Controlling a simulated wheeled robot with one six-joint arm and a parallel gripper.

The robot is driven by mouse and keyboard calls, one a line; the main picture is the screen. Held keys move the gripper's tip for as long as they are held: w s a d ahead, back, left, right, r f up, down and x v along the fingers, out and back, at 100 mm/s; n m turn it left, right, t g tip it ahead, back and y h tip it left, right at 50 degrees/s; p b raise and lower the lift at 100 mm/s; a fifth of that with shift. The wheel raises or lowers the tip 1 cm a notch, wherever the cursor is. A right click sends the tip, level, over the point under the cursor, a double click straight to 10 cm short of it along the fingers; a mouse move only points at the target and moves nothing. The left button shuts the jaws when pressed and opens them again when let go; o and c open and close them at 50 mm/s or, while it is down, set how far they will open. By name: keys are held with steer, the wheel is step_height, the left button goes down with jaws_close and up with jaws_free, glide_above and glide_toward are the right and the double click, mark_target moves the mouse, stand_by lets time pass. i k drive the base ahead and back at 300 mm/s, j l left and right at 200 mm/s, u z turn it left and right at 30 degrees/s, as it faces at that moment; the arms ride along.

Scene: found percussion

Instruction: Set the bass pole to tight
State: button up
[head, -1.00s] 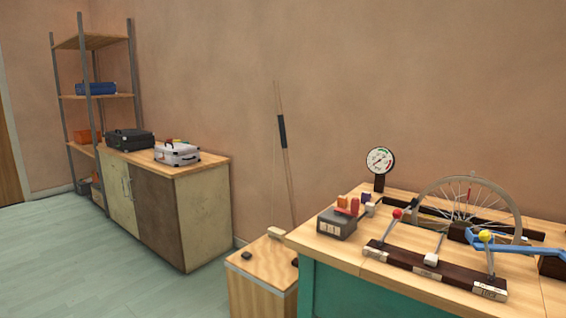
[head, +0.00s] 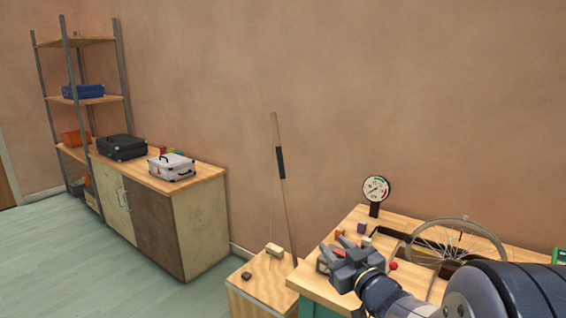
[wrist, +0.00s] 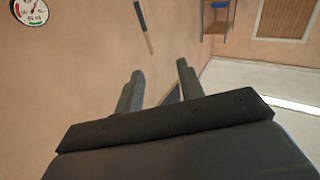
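The bass pole (head: 283,195) is a thin wooden stick with a dark grip sleeve, leaning a little from upright behind a low wooden box (head: 262,287). A thin string runs beside it down to the box. In the wrist view the dark sleeve of the pole (wrist: 142,17) shows at the top, beyond my fingers. My gripper (head: 347,247) is above the left part of the workbench, to the right of the pole and apart from it. In the wrist view my gripper (wrist: 157,85) has its two fingers spread with nothing between them.
A round dial gauge (head: 376,189) stands at the back of the workbench (head: 330,288). A spoked wheel (head: 455,240) is to its right. A cabinet (head: 165,225) with a black case (head: 122,147) and a white case (head: 171,167) stands left. Floor between is clear.

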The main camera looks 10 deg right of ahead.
mark_target(278, 147)
steer(key=i+j+z, duration=0.15)
steer(key=i+j, duration=0.2)
steer(key=i+j+z, duration=0.15)
steer(key=i+j, duration=0.2)
steer(key=i+j+z, duration=0.15)
steer(key=i+j, duration=0.15)
steer(key=i+j+z, duration=0.2)
steer(key=j, duration=0.35)
steer(key=i+j+z, duration=0.15)
steer(key=i+j, duration=0.15)
steer(key=j, duration=0.2)
